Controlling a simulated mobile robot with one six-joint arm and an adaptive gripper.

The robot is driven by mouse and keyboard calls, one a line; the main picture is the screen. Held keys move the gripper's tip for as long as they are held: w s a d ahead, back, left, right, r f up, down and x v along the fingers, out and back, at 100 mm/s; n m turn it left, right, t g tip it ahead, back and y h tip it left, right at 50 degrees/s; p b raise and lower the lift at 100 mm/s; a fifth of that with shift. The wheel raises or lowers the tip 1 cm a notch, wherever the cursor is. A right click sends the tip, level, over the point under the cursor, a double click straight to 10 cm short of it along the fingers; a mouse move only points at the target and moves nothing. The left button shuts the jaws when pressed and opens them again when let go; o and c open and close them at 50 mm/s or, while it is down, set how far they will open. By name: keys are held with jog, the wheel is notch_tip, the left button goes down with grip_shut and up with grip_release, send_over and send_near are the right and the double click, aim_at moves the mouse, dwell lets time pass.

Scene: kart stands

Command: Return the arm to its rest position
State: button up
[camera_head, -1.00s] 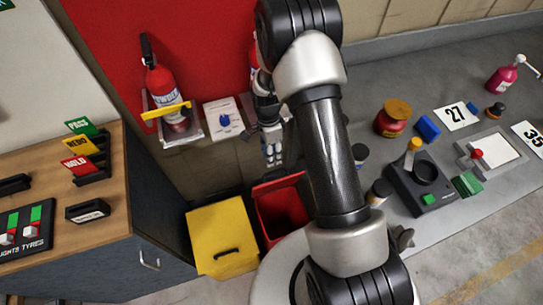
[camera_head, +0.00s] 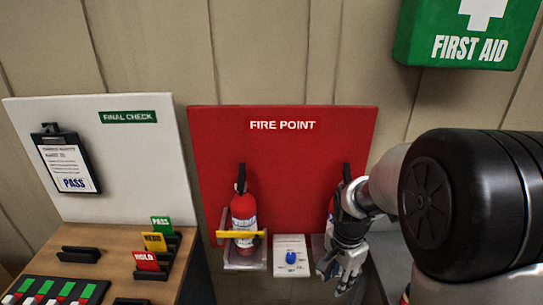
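My gripper (camera_head: 342,272) hangs at the end of my arm, at the lower right of the red fire point board. Its fingers point down, and I see nothing held in them. Their gap is too small and foreshortened to judge. My arm reaches in from the right edge, bent at a large black joint. The gripper and wrist hide most of a second red extinguisher (camera_head: 331,217) behind them. I cannot tell whether they touch it.
The red board (camera_head: 285,150) carries a fire extinguisher (camera_head: 243,222) in a bracket and a white panel with a blue knob (camera_head: 291,257). A wooden desk (camera_head: 181,258) with card holders stands left. A green first aid box (camera_head: 468,30) hangs upper right.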

jog(key=s+a+r+n+t, duration=0.1)
jog(key=s+r+n+t, duration=0.1)
jog(key=s+r+n, duration=0.65)
jog(key=s+a+r+n+t, duration=0.1)
jog(key=s+r+n+t, duration=0.1)
jog(key=s+r, duration=0.6)
jog(key=s+n, duration=0.1)
jog(key=s, duration=0.3)
jog(key=shift+s+a+n, duration=0.15)
jog(key=shift+n, duration=0.2)
